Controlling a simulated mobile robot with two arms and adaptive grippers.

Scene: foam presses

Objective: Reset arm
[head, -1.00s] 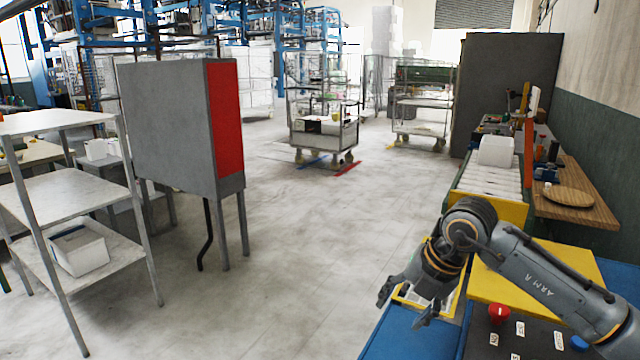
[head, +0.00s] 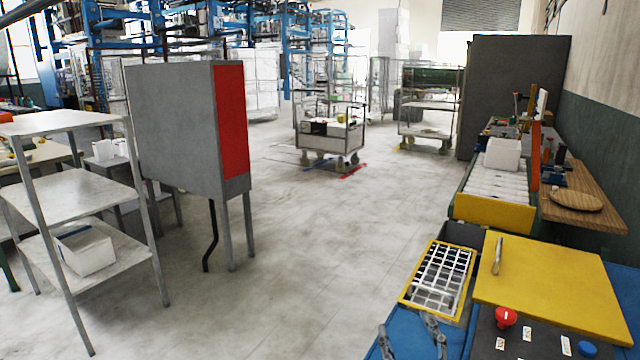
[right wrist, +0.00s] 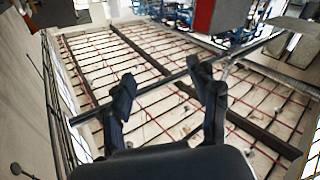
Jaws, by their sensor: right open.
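My right gripper (head: 411,338) shows only by its fingers at the bottom edge of the head view, over the blue surface. Its fingers are apart with nothing between them. In the right wrist view the dark fingers of the right gripper (right wrist: 164,96) stand spread, with a light, wire-crossed grid behind them. The rest of the right arm is out of the head view. My left gripper is in neither view.
A yellow-framed grid tray (head: 407,297) lies just beyond the fingers. To its right are a yellow panel (head: 560,285) and a red button (head: 505,316). A grey cabinet (head: 170,130) and a shelf rack (head: 95,192) stand left. The middle floor is clear.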

